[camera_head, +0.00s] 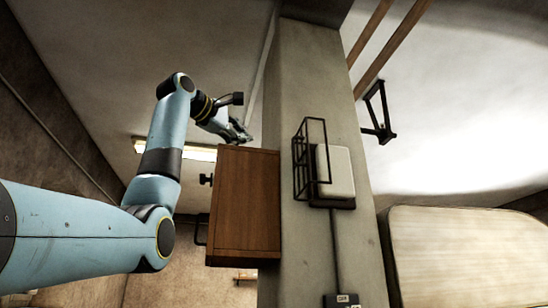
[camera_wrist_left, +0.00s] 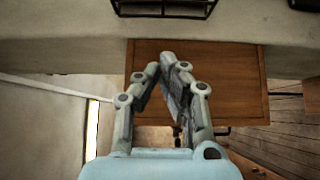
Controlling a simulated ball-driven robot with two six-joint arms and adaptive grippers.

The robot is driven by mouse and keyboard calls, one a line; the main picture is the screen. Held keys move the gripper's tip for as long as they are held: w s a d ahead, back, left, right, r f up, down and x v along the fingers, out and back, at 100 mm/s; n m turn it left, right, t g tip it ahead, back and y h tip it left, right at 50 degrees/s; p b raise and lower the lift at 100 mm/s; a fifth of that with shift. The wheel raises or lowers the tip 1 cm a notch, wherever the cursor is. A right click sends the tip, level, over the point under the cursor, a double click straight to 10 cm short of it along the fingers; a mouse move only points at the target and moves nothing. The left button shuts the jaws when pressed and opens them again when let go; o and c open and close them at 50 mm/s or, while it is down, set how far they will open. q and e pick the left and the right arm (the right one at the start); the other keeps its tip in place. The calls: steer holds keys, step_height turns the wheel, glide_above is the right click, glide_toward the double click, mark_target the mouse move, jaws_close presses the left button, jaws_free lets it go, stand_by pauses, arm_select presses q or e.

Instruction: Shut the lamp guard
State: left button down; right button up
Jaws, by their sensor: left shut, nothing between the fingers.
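The lamp guard (camera_head: 303,160) is a black wire cage on the concrete pillar. It stands swung out at the left of the white lamp (camera_head: 342,172), so most of the lamp's face is uncovered. My left gripper (camera_head: 243,136) is shut and empty, above the wooden cabinet and left of the guard, apart from both in the head view. In the left wrist view the shut fingers (camera_wrist_left: 166,68) show in front of the cabinet. Dark bars, likely the guard (camera_wrist_left: 165,9), are cut off at that view's top edge. My right gripper is not in view.
The wooden cabinet (camera_head: 246,205), with dark handles on its left side, juts from the pillar (camera_head: 300,75) below my left gripper. A switch box (camera_head: 342,300) sits below the lamp. A black bracket (camera_head: 379,115) and a pale padded panel (camera_head: 465,255) are at right.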

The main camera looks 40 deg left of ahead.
mark_target(303, 159)
arm_select(q)
steer(key=w+d+p, duration=0.4)
steer(key=w+p, duration=0.3)
steer(key=w, duration=0.4)
steer(key=shift+d, duration=0.2)
steer(key=shift+w, duration=0.1)
